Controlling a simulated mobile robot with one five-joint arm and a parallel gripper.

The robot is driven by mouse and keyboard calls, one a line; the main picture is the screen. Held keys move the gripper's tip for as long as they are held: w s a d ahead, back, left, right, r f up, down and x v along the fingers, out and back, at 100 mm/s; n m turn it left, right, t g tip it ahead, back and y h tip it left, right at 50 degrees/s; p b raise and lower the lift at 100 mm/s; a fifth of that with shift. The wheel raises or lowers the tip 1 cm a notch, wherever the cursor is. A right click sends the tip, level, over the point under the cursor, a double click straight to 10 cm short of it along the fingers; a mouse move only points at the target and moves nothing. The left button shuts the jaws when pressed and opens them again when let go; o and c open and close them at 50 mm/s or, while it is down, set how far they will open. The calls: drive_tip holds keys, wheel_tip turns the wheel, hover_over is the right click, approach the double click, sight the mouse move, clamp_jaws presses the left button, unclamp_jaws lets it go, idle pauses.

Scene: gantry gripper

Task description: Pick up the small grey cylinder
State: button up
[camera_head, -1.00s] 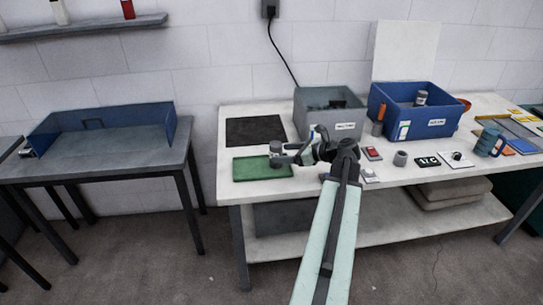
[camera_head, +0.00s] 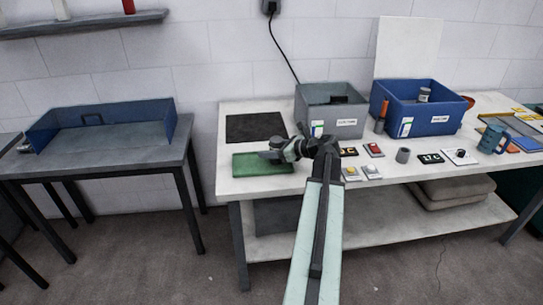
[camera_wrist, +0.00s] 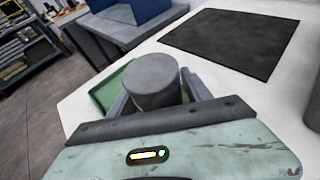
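A small grey cylinder (camera_wrist: 152,82) stands upright between the two fingers of my gripper (camera_wrist: 160,96) in the wrist view. The fingers are on either side of it, and a narrow gap seems to show at the right finger. Whether either finger touches it is hard to tell. In the head view my gripper (camera_head: 270,155) is low over the green tray (camera_head: 245,168), and its fingers largely hide the cylinder. The tray's green also shows around the cylinder in the wrist view (camera_wrist: 112,83).
A black mat (camera_head: 255,128) lies behind the tray. A grey bin (camera_head: 328,117) and a blue bin (camera_head: 440,115) stand at the back. Another grey cylinder (camera_head: 403,155) stands among small items on the white table (camera_head: 225,180). A blue-walled side table (camera_head: 100,170) stands left.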

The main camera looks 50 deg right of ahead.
clamp_jaws()
